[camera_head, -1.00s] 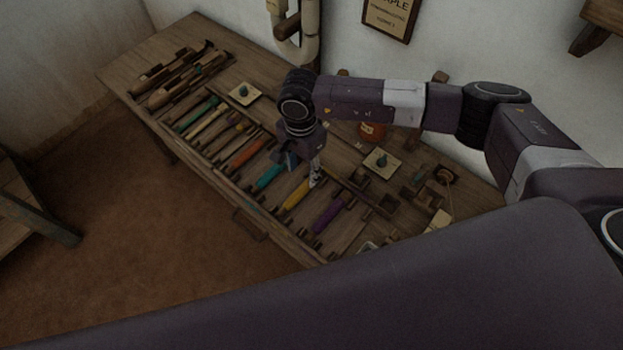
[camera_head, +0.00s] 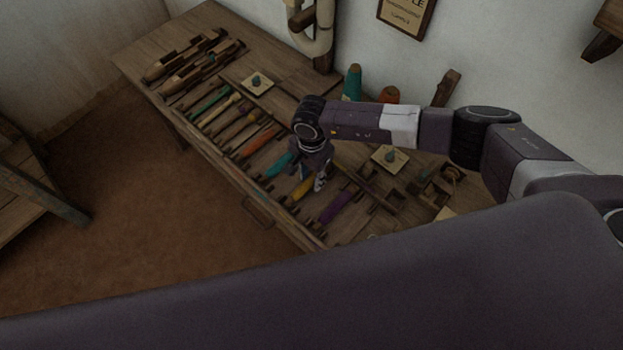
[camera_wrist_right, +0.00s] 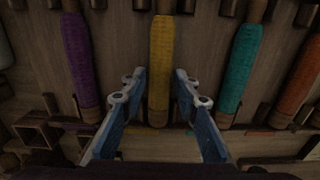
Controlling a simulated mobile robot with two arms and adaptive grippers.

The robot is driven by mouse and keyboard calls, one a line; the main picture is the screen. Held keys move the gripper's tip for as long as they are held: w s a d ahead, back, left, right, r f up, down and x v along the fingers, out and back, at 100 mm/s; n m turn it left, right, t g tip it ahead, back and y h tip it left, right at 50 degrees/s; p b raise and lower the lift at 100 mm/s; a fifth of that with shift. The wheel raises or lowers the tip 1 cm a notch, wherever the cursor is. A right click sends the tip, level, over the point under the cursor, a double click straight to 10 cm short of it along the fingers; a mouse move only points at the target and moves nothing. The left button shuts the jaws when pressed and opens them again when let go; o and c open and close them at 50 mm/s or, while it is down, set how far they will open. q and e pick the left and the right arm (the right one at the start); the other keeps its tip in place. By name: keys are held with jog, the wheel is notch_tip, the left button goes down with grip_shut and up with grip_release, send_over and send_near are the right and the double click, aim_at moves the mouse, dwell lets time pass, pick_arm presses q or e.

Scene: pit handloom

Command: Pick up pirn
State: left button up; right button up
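The yellow pirn (camera_head: 303,189) lies in a row of coloured pirns on the wooden table, partly hidden by my right gripper in the head view. My right gripper (camera_head: 319,182) points down over it. In the right wrist view, the yellow pirn (camera_wrist_right: 160,60) runs between the two blue-grey fingers of my right gripper (camera_wrist_right: 160,82). The fingers are open, one on each side, with a gap to the pirn. A purple pirn (camera_wrist_right: 80,55) lies to the left, and teal (camera_wrist_right: 240,65) and orange (camera_wrist_right: 298,85) pirns lie to the right. My left gripper is not in view.
Wooden shuttles (camera_head: 190,60) lie at the table's far left end. A teal cone (camera_head: 352,82) and an orange cone (camera_head: 389,95) stand at the back near the wall. Small wooden holders (camera_head: 385,193) stand right of the purple pirn. A drawer handle (camera_head: 257,213) sticks out in front.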

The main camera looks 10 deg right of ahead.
grip_shut()
jog(key=shift+r, duration=0.15)
